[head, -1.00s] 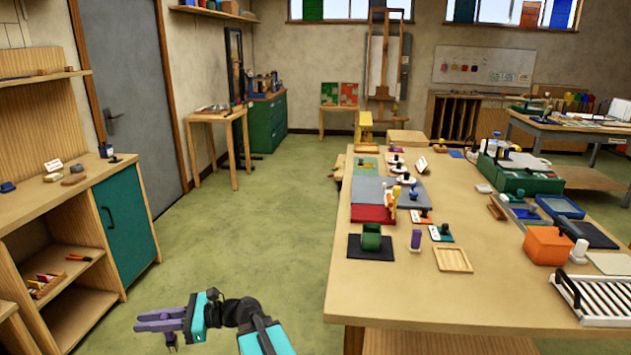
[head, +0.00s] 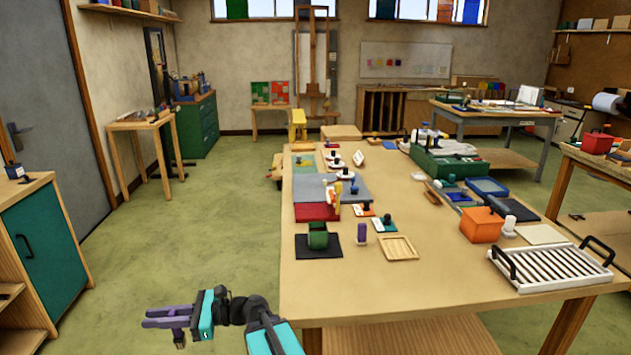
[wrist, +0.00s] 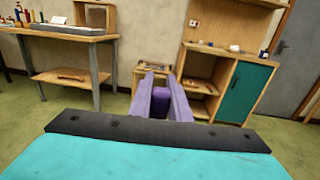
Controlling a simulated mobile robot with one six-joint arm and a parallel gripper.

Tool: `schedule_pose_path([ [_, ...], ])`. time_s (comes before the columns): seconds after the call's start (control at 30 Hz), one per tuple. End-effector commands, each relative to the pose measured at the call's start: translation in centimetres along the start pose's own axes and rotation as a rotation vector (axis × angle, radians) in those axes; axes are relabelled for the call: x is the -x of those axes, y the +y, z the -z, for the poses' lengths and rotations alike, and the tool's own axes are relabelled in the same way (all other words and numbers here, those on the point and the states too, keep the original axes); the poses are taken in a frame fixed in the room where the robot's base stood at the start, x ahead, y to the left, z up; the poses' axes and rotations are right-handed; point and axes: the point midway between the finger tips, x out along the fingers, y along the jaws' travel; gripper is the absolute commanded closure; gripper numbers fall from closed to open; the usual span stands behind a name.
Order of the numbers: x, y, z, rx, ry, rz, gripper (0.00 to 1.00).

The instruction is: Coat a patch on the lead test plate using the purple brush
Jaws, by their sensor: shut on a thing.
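My gripper (head: 168,317) is low at the lower left of the head view, over the floor and left of the long table. It is shut on the purple brush (wrist: 160,102), whose purple body shows between the purple fingers in the wrist view. A small dark end hangs below the fingers in the head view. The gripper is well apart from everything on the table.
The long wooden table (head: 420,282) fills the right, with a green cup on a dark mat (head: 319,246), a purple upright piece (head: 362,233), a wooden tray (head: 398,248), an orange box (head: 482,225) and a white rack (head: 550,265). A teal-doored cabinet (head: 48,245) stands left. Green floor lies clear between.

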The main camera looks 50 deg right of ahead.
Motion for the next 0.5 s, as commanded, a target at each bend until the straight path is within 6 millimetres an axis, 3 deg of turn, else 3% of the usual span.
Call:
schedule_pose_path([
  [0.5,-0.88,0.38,-0.19,0.000,0.000,-0.011,1.00],
])
